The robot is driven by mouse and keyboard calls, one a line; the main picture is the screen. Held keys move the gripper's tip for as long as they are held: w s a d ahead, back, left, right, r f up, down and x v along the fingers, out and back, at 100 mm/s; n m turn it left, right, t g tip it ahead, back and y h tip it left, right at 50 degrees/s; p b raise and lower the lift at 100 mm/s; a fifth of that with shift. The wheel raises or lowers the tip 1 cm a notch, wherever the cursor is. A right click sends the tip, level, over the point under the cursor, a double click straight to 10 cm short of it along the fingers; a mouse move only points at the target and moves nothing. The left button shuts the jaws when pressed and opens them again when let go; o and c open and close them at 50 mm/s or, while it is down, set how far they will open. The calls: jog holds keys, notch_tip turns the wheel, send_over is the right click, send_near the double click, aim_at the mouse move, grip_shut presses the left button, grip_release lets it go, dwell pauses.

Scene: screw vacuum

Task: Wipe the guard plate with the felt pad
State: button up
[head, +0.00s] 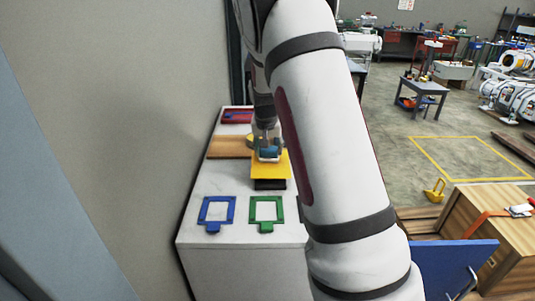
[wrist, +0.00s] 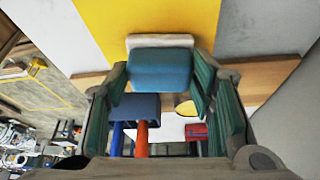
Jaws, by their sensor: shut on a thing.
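The yellow guard plate (head: 270,166) lies flat over a dark base on the white-topped bench. It also shows at the top of the wrist view (wrist: 170,18). My gripper (head: 266,142) is over the plate's far part, pointing down. In the wrist view my gripper (wrist: 161,82) is shut on the felt pad (wrist: 160,72), a blue block with a white layer along its far side. The pad (head: 269,154) shows small in the head view, at the plate. I cannot tell whether its white face touches the plate.
A wooden board (head: 226,147) lies behind the plate, with a red item (head: 236,116) farther back. A blue frame (head: 216,211) and a green frame (head: 266,210) lie at the bench's front. A wall borders the left. My arm hides the bench's right side.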

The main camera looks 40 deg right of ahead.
jog(key=shift+w+d+f+b, duration=0.1)
jog(key=shift+w+d+b, duration=0.35)
jog(key=shift+w+b, duration=0.2)
jog(key=shift+w+d+f+b, duration=0.1)
jog(key=shift+w+d+b, duration=0.4)
jog(key=shift+w, duration=0.25)
jog(key=shift+w+r, duration=0.1)
jog(key=shift+r, duration=0.1)
jog(key=shift+s+a+p, duration=0.45)
jog(key=shift+s, duration=0.35)
jog(key=shift+s+a+f+p, duration=0.2)
jog(key=shift+s+a+p, duration=0.3)
jog(key=shift+s, duration=0.3)
jog(key=shift+s+a+r+p, duration=0.1)
jog(key=shift+s+a+p, duration=0.4)
jog(key=shift+s, duration=0.25)
jog(key=shift+s+a+p, duration=0.5)
jog(key=shift+s+a, duration=0.05)
jog(key=shift+s, duration=0.25)
jog(key=shift+s+a+r+p, duration=0.1)
jog(key=shift+s+a+p, duration=0.4)
jog(key=shift+s, duration=0.25)
jog(key=shift+s+a+f+p, duration=0.15)
jog(key=shift+s+a+p, duration=0.25)
jog(key=shift+s, duration=0.25)
